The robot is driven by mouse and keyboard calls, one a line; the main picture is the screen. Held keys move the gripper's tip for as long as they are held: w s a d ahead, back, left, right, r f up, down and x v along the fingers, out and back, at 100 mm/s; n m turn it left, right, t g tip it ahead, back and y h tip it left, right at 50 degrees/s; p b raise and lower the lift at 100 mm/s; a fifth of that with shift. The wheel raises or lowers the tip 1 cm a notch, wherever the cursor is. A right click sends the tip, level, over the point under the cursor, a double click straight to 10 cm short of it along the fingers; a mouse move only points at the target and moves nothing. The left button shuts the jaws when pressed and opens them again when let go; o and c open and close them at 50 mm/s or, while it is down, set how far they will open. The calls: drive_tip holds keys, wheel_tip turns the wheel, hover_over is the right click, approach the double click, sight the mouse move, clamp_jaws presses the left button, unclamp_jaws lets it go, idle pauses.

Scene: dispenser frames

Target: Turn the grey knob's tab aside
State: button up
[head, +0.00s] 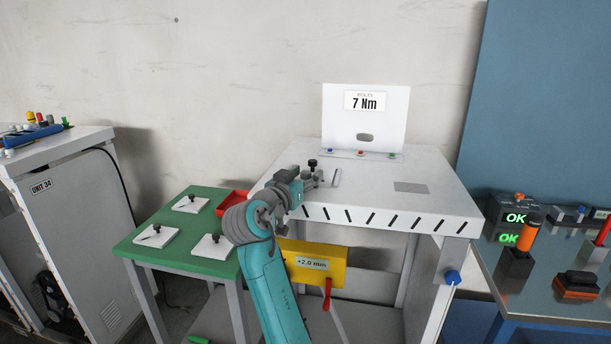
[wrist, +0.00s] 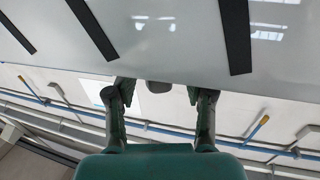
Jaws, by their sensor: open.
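My gripper (head: 317,178) is at the front left of the white bench top, with its fingers pointing right. In the wrist view my gripper (wrist: 157,96) is open, with one fingertip on either side of a small rounded grey piece (wrist: 158,88). This piece looks like part of the grey knob, but most of it is hidden, and I cannot make out its tab or whether the fingers touch it. In the head view a dark knob (head: 313,163) stands just behind my fingers. The grey knob is not clearly visible there.
The white bench (head: 430,200) has black slots along its front edge. A panel marked 7 Nm (head: 365,125) stands at its back. A yellow plate (head: 300,258) hangs below. A green table (head: 150,262) is left, a tool bench (head: 550,262) right. The bench top's right side is largely clear.

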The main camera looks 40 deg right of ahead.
drive_tip(key=shift+d, duration=0.2)
clamp_jaws()
drive_tip(key=shift+t, duration=0.3)
drive_tip(key=n+t+y, duration=0.5)
drive_tip(key=t, duration=0.1)
drive_tip(key=shift+d+n+t+y, duration=0.15)
drive_tip(key=shift+n+t+y, duration=0.15)
drive_tip(key=shift+n, duration=0.1)
drive_tip(key=n+t+y, duration=0.1)
drive_tip(key=n+y, duration=0.1)
drive_tip(key=n+t+y, duration=0.1)
drive_tip(key=y, duration=0.2)
drive_tip(key=shift+n+t, duration=0.4)
drive_tip(key=shift+n+t+y, duration=0.4)
drive_tip(key=shift+n+y, duration=0.7)
drive_tip(key=shift+y, duration=1)
